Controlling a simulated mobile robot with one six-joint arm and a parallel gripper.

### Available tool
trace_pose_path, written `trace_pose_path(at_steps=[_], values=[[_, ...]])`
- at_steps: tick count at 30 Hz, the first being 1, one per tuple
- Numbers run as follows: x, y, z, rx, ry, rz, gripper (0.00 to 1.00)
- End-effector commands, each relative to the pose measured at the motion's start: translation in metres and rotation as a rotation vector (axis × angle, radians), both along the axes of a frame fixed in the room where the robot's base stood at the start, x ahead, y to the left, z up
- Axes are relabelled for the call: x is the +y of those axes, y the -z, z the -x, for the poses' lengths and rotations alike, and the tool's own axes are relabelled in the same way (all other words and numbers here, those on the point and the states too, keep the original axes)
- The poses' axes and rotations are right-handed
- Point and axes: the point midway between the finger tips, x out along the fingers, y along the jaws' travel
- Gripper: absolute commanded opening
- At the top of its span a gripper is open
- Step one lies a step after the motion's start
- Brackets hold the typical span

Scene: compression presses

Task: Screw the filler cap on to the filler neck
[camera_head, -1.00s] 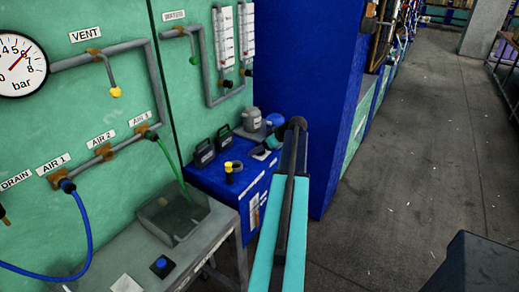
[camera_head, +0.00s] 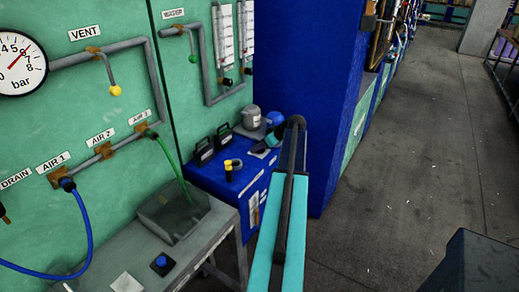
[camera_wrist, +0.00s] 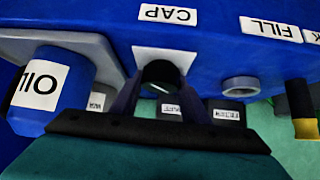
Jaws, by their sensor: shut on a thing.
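The filler cap (camera_wrist: 161,71) is a dark round piece between the two fingertips of my gripper (camera_wrist: 160,84) in the wrist view. My gripper is shut on it. The cap is over a white square on the blue top, below the CAP label (camera_wrist: 167,14); I cannot tell whether it touches the square. The filler neck (camera_wrist: 240,86) is a short grey ring to the right of the cap, near the FILL label (camera_wrist: 270,27). It stands open and apart from the cap. In the head view my gripper (camera_head: 268,142) is small over the blue cabinet, and the cap is not clear.
A blue OIL container (camera_wrist: 62,90) stands close left of my gripper in the wrist view. A black and yellow fitting (camera_wrist: 303,110) is at the right.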

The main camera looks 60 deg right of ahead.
Motion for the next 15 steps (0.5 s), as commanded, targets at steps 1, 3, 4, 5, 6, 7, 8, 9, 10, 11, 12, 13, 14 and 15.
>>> trace_pose_path(at_steps=[1,3,4,5,6,7,8,9,10,11,12,13,14,15], values=[[0.0,0.0,0.0,0.0,0.0,0.0,0.19],[0.0,0.0,0.0,0.0,0.0,0.0,0.19],[0.0,0.0,0.0,0.0,0.0,0.0,0.19],[0.0,0.0,0.0,0.0,0.0,0.0,0.19],[0.0,-0.001,0.0,0.0,0.0,0.0,0.19],[0.0,-0.001,0.0,0.0,0.0,0.0,0.19],[0.0,-0.001,0.0,0.0,0.0,0.0,0.19],[0.0,-0.002,0.0,0.0,0.0,0.0,0.19],[0.0,-0.003,0.0,0.0,0.0,0.0,0.19],[0.0,-0.004,0.0,0.0,0.0,0.0,0.19],[0.0,-0.006,0.0,0.0,-0.001,0.001,0.19],[0.0,-0.007,0.0,0.0,0.0,0.001,0.19],[0.0,-0.009,0.0,-0.001,0.0,0.001,0.19],[0.0,-0.012,0.0,-0.001,-0.001,0.002,0.19]])
